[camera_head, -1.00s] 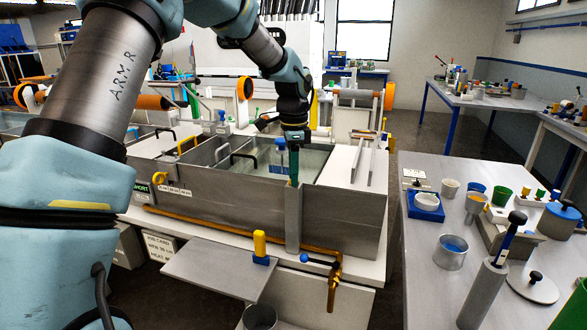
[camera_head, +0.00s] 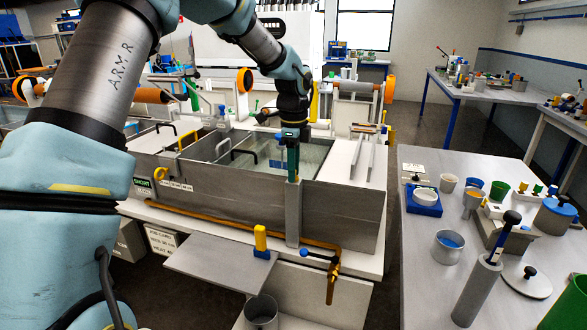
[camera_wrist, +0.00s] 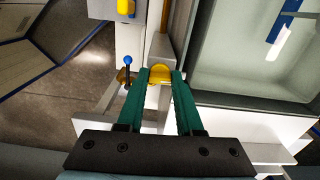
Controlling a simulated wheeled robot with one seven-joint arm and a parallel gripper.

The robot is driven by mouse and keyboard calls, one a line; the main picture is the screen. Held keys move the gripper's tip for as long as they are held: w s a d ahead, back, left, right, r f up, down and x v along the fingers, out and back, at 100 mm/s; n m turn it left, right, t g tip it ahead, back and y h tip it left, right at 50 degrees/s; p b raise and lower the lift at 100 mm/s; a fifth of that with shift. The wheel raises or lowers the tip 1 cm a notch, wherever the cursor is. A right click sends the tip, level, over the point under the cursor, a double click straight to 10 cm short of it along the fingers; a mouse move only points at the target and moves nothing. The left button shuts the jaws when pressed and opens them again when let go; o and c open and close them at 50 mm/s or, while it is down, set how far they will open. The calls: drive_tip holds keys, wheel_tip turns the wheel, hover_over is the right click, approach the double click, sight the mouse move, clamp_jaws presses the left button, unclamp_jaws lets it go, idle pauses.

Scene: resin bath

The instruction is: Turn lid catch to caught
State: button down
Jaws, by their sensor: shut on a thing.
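A rounded yellow piece (camera_wrist: 160,74), which looks like the lid catch, sits between my fingertips in the wrist view, at the top of a grey post. My gripper (camera_wrist: 162,77) has green fingers on both sides of it and is shut on it. In the head view my gripper (camera_head: 293,174) points down onto the top of the grey post (camera_head: 292,218) on the tank's front wall. The fingers hide the catch there, and its turned position cannot be told. The open grey tank (camera_head: 235,203) stands behind the post.
A lever with a blue ball (camera_head: 305,253) and a yellow handle on a blue base (camera_head: 260,240) are low in front of the tank. A brass pipe (camera_head: 205,220) runs along its front. A table (camera_head: 412,250) with cups and tools stands to the right.

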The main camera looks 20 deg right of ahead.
drive_tip(key=shift+d, duration=0.1)
drive_tip(key=c, duration=0.6)
unclamp_jaws()
drive_tip(key=shift+o, duration=0.2)
drive_tip(key=shift+r, duration=0.1)
wheel_tip(320, 180, up, 11)
drive_tip(key=b, duration=0.3)
drive_tip(key=shift+f, duration=0.2)
drive_tip(key=s+a+f+n, duration=0.1)
drive_tip(key=a+f+n, duration=0.3)
drive_tip(key=a+n, duration=0.5)
drive_tip(key=s+a+f+n, duration=0.1)
drive_tip(key=a+f+n, duration=0.35)
drive_tip(key=a, duration=0.95)
drive_tip(key=s+a+f+n, duration=0.2)
drive_tip(key=s+a+n, duration=0.2)
drive_tip(key=a+n, duration=0.1)
drive_tip(key=s+a+f+n+t, duration=0.1)
drive_tip(key=s+a+f+n, duration=0.1)
drive_tip(key=s+a+n, duration=0.2)
drive_tip(key=a+n, duration=0.2)
drive_tip(key=a, duration=0.2)
drive_tip(key=shift+s+a+t, duration=0.3)
